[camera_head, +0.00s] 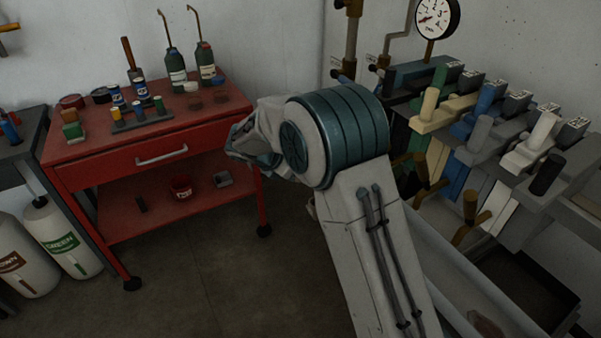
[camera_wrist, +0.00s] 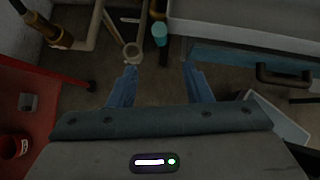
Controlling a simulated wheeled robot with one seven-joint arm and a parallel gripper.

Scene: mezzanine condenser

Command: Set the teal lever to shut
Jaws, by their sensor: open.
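In the wrist view, a teal rounded handle (camera_wrist: 160,33), which looks like the teal lever, shows beyond my fingertips near the top middle. Its setting cannot be read from here. My gripper (camera_wrist: 160,76) is open, with two blue fingers apart and only floor between them. It is apart from the handle. In the head view I cannot pick out the teal lever, and my arm covers part of that area.
In the head view, a red cart (camera_head: 120,210) with bottles and small items stands left of my arm. A bank of coloured handles, including a cream one (camera_head: 428,104) and a blue one (camera_head: 483,95), is at right. A gauge (camera_head: 437,18) hangs above. Floor between is clear.

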